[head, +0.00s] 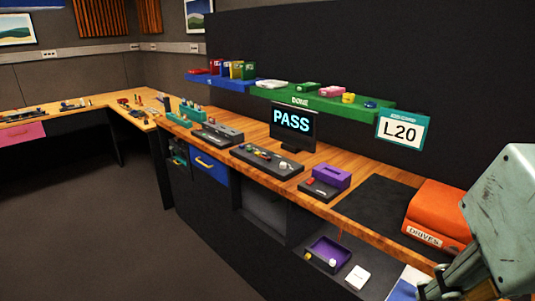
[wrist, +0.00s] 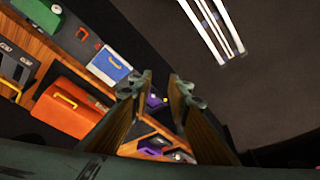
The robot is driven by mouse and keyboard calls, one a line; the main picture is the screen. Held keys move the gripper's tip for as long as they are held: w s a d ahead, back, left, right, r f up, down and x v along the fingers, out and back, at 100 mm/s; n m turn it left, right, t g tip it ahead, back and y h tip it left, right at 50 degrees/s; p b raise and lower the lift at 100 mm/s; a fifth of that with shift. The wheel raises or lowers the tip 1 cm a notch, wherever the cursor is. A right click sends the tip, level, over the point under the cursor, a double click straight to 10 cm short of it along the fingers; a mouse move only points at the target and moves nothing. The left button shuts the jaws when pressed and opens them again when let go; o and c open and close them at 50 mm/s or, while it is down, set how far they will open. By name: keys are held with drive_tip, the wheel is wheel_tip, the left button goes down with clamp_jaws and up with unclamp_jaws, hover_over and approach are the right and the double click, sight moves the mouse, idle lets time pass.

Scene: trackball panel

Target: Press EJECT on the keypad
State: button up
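No keypad with a readable EJECT label can be made out. A dark control panel (head: 266,161) with small knobs and buttons lies on the wooden bench below the monitor. In the head view my arm is at the right edge, well away from these devices.
A monitor (head: 293,123) reads PASS. An orange DRIVES box (head: 436,212) stands on the bench near my arm; it also shows in the wrist view (wrist: 66,107). A purple box (head: 332,176) stands left of a dark mat (head: 375,208). A green shelf (head: 330,102) hangs above.

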clamp_jaws()
drive_tip(key=shift+w+r, duration=0.1)
idle(1.2)
